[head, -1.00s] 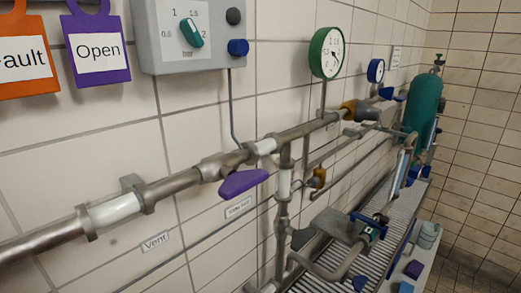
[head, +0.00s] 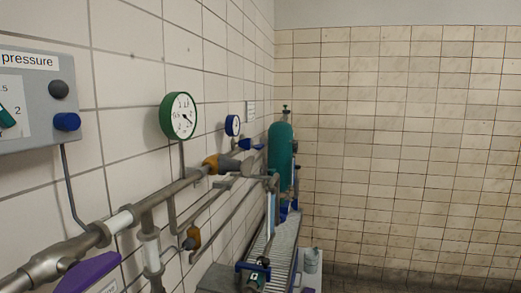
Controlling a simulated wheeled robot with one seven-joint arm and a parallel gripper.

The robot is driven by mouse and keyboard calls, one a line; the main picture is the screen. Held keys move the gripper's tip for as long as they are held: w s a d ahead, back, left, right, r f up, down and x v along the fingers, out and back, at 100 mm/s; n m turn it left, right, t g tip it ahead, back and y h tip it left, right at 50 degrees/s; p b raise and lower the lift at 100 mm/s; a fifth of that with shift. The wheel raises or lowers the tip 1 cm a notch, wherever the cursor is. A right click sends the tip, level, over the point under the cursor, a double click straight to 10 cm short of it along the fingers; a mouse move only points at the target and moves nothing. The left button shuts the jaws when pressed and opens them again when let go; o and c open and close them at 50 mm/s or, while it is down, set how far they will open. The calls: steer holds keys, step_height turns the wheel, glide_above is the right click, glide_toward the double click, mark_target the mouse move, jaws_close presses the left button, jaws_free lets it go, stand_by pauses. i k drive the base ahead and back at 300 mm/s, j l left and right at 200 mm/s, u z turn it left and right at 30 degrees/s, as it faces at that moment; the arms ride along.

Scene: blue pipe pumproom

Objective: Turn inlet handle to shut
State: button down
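A purple lever handle (head: 88,272) sits on the grey pipe (head: 165,192) at the lower left, partly cut off by the bottom edge. A label (head: 108,287) beside it is cut off and too small to read. I cannot tell whether this is the inlet handle. A small blue handle (head: 250,143) sits farther along the wall, near a yellow-brown fitting (head: 211,164). My gripper is not in view.
A grey pressure box (head: 35,100) with a blue knob (head: 67,122) hangs at left. A green-rimmed gauge (head: 179,116) and a blue-rimmed gauge (head: 232,125) are on the wall. A green tank (head: 281,150) stands near the corner.

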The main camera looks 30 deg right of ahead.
mark_target(258, 147)
steer(key=i+l+u, duration=0.1)
steer(key=l, duration=0.5)
steer(key=i+l+u, duration=0.1)
steer(key=l, duration=0.5)
steer(key=l+u, duration=0.15)
steer(key=l, duration=0.5)
